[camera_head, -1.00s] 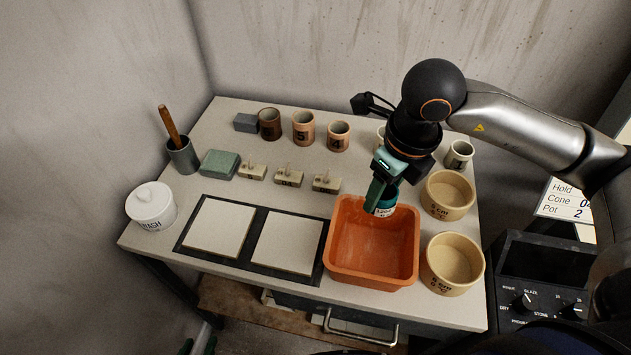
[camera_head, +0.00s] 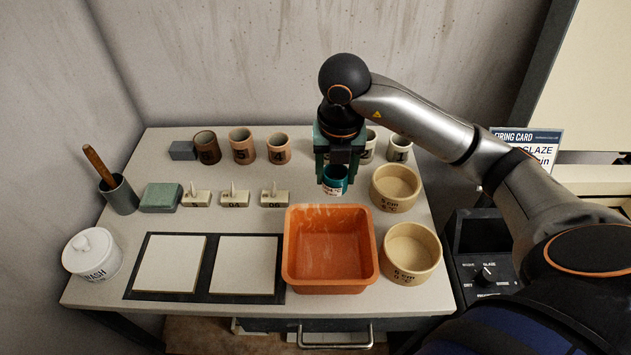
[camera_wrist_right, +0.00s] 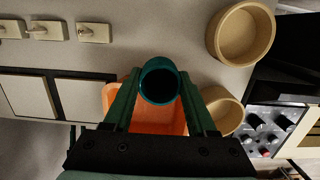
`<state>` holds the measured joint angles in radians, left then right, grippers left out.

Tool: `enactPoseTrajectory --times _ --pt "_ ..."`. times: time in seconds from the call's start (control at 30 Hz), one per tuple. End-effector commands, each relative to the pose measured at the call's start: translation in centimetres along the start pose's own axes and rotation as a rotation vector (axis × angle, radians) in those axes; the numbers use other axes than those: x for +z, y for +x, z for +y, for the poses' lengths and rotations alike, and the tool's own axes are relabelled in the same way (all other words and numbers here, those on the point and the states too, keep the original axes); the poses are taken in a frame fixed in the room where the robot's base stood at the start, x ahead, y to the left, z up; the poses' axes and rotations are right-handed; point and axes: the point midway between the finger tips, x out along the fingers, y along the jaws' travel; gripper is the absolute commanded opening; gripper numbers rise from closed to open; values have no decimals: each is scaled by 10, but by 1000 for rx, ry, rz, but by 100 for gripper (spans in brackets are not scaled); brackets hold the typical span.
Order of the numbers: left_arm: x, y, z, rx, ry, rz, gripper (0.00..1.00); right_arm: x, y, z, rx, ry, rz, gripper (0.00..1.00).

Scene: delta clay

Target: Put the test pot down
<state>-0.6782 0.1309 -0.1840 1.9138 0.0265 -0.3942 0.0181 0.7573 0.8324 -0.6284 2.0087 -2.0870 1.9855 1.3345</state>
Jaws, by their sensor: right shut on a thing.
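The test pot (camera_head: 336,181) is a small teal cup with a pale label on its front. My right gripper (camera_head: 335,168) is shut on it and holds it upright, just behind the orange tub in the head view. In the right wrist view the pot (camera_wrist_right: 160,82) sits between the two green fingers (camera_wrist_right: 158,92), its dark opening facing the camera. Whether its base touches the table cannot be told. My left gripper is not in view.
An orange tub (camera_head: 331,282) stands in front of the pot. Two tan round pots (camera_head: 396,187) (camera_head: 411,252) stand to the right. Numbered cups (camera_head: 241,146) line the back, and several cones on blocks (camera_head: 235,198) stand left. Two white tiles (camera_head: 171,264) (camera_head: 244,265) lie front left.

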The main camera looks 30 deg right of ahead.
Motion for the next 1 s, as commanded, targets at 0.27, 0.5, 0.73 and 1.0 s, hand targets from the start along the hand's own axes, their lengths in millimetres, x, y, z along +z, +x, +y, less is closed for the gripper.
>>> enactPoseTrajectory --times 0.27,0.5,0.73,1.0 --pt "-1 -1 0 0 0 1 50 43 47 13 0 1 3 3" --pt "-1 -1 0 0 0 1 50 58 71 17 1 -2 0 3" --pt "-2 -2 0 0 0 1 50 61 91 18 -1 -3 3 3" --pt "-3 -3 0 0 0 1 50 60 108 18 1 -4 -2 3"
